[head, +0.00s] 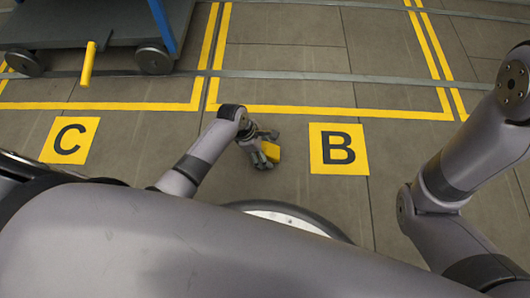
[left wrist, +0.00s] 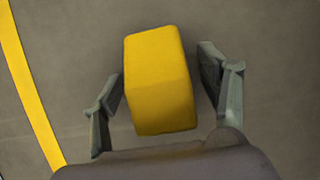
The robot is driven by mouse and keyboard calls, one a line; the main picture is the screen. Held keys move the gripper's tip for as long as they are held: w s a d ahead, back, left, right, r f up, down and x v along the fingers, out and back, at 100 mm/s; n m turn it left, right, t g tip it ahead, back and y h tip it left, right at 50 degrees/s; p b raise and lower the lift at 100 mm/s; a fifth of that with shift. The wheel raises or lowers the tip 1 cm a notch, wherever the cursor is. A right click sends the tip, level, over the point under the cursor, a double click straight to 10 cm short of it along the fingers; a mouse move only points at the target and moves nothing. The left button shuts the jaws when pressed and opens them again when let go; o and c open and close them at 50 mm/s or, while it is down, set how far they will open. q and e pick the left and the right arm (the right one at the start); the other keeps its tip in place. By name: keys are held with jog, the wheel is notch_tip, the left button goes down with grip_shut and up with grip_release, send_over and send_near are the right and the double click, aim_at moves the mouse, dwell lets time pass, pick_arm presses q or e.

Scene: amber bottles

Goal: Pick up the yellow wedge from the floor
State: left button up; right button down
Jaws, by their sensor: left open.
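The yellow wedge (left wrist: 158,80) lies on the grey floor, and in the left wrist view it sits between the two fingers of my left gripper (left wrist: 164,95). A narrow gap shows between the wedge and the right finger; the left finger is very close to the wedge's lower left side, and I cannot tell if it touches. In the head view the wedge (head: 271,151) is partly hidden by my left gripper (head: 265,155), which reaches down to it left of the B marking. My right arm shows at the right of the head view, but its gripper is out of view.
A yellow B square (head: 322,163) lies right of the wedge, and a C square (head: 84,133) lies to the left. A grey cart (head: 100,28) on wheels with a yellow pedal (head: 88,65) stands at the upper left. Yellow floor lines run behind; the floor around the wedge is clear.

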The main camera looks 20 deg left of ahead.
pick_arm(q)
jog(key=shift+c, duration=0.5)
jog(key=c, duration=1.4)
jog(key=shift+r, duration=0.15)
